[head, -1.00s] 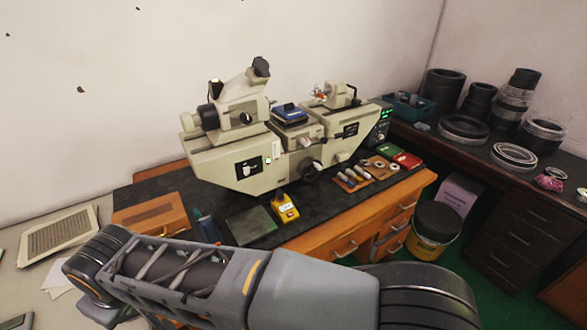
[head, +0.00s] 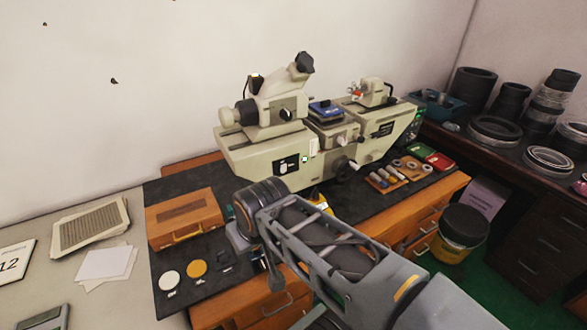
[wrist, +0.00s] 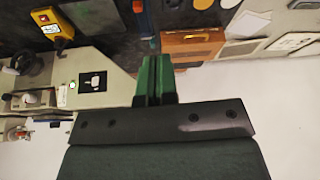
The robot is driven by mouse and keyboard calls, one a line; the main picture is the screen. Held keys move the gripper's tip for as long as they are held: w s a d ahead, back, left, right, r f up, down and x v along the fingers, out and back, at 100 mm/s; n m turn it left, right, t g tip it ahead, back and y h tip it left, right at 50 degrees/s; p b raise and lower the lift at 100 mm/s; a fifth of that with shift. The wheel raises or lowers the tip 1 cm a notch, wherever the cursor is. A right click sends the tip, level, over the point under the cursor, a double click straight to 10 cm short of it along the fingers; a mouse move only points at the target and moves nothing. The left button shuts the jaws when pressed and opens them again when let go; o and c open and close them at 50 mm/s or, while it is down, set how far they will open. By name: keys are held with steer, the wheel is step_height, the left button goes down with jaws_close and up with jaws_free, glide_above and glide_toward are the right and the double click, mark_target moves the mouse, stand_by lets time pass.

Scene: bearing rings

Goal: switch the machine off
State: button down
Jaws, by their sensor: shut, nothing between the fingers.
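The machine (head: 265,150) is a cream bench instrument with an eyepiece head, standing at the back of the bench. On its front is a black panel (head: 287,165) with a white switch-like part, and a small green light (head: 305,159) glows beside it. The wrist view shows this panel (wrist: 92,82) upside down, left of my gripper. A yellow box (head: 318,199) stands before the machine, partly hidden by my arm; its red button shows in the wrist view (wrist: 42,18). My gripper (wrist: 154,62) is shut and empty, its green fingers together, apart from the panel.
A wooden case (head: 183,217) lies on the dark mat left of my arm, with round discs (head: 196,269) in front. Small rings and cylinders (head: 385,177) lie right of the yellow box. Black rings stand on the right-hand table (head: 540,185). Papers (head: 104,264) lie at left.

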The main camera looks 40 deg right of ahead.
steer(key=w+d+f+m+t+b, duration=0.3)
steer(key=w+d+m+b, duration=0.5)
steer(key=w+d+m, duration=0.25)
steer(key=w+d+m+t+b, duration=0.1)
steer(key=d+m+b, duration=0.1)
steer(key=d+m, duration=0.2)
steer(key=w+d+m+t+h+b, duration=0.1)
steer(key=d+m, duration=0.4)
steer(key=d, duration=0.6)
steer(key=shift+w+d+f+b, duration=0.15)
steer(key=shift+w+f+b, duration=0.3)
steer(key=shift+b, duration=0.3)
glide_toward(284, 169)
step_height(284, 169, down, 5)
steer(key=shift+w+d+r+p, duration=0.15)
steer(key=shift+w+p, duration=0.4)
steer(key=shift+w, duration=0.65)
steer(key=shift+w+d+r+p, duration=0.15)
steer(key=shift+w+p, duration=0.35)
steer(key=shift+w, duration=0.65)
